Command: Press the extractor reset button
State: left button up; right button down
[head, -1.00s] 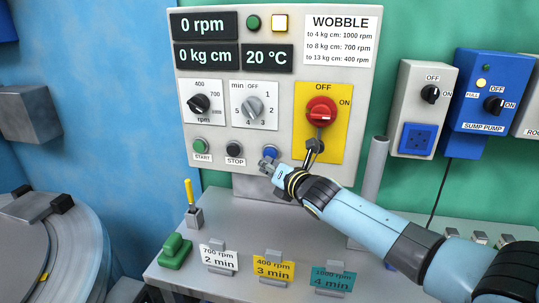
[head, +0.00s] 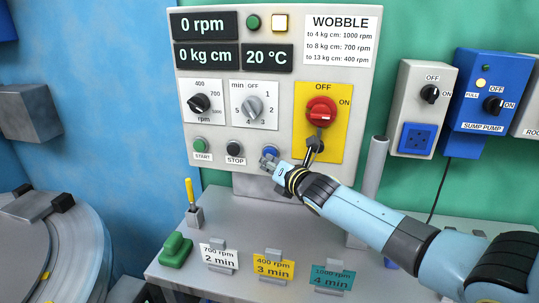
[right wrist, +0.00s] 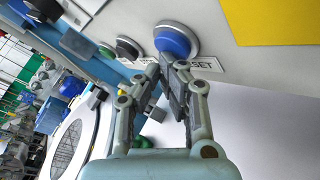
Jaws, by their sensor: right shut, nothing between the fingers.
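The blue reset button (right wrist: 176,40) sits on the light grey control panel, above a label whose end reads "SET". In the head view a little of the button (head: 270,149) shows above my right gripper (head: 268,163), which covers its label. My right gripper also shows in the right wrist view (right wrist: 166,64), shut and empty, its fingertips just below the button and overlapping the label. I cannot tell whether they touch the panel. My left gripper is not in view.
The black STOP button (head: 235,149) and green START button (head: 200,145) are left of the gripper. A red rotary switch (head: 321,112) on a yellow plate is above right. Below are a grey shelf (head: 200,274), a yellow-handled tool (head: 190,192) and rpm cards (head: 273,268).

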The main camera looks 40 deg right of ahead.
jog(key=shift+w+d, duration=0.15)
dwell(0.4)
jog(key=shift+s+a+b, duration=0.4)
jog(key=shift+s+a, duration=0.15)
jog(key=shift+a, duration=0.1)
jog(key=shift+s+a+b, duration=0.7)
jog(key=shift+s+a, duration=0.95)
jog(key=shift+a, duration=0.3)
